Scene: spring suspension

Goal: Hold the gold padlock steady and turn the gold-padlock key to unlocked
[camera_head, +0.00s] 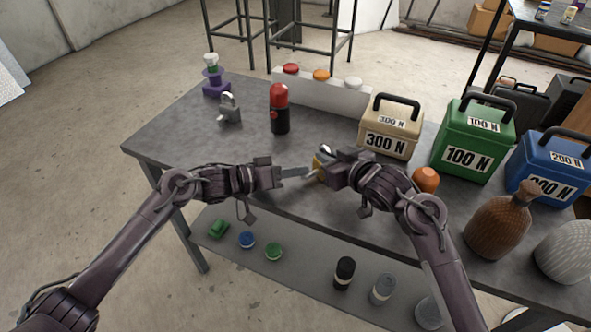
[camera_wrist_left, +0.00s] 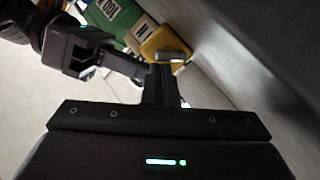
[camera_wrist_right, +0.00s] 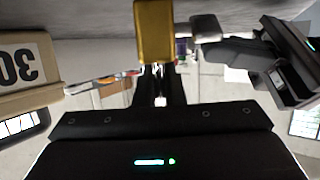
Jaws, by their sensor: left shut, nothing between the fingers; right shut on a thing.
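The gold padlock (camera_head: 318,166) is at the front part of the table, with its silver shackle at the top in the head view. My right gripper (camera_head: 327,164) is shut on the gold padlock, which shows upright in the right wrist view (camera_wrist_right: 155,30). The grey key (camera_wrist_right: 205,28) sticks out from the padlock's side; its head also shows in the left wrist view (camera_wrist_left: 171,56). My left gripper (camera_head: 307,171) is shut and empty, its fingertips close to the key. I cannot tell whether they touch it. The key's inserted part is hidden.
A silver padlock (camera_head: 229,109) and a red-and-black canister (camera_head: 279,108) stand behind. Beige (camera_head: 391,127), green (camera_head: 474,138) and blue (camera_head: 548,167) weight boxes line the right. An orange object (camera_head: 425,179) sits near my right wrist. The table's left-middle is clear.

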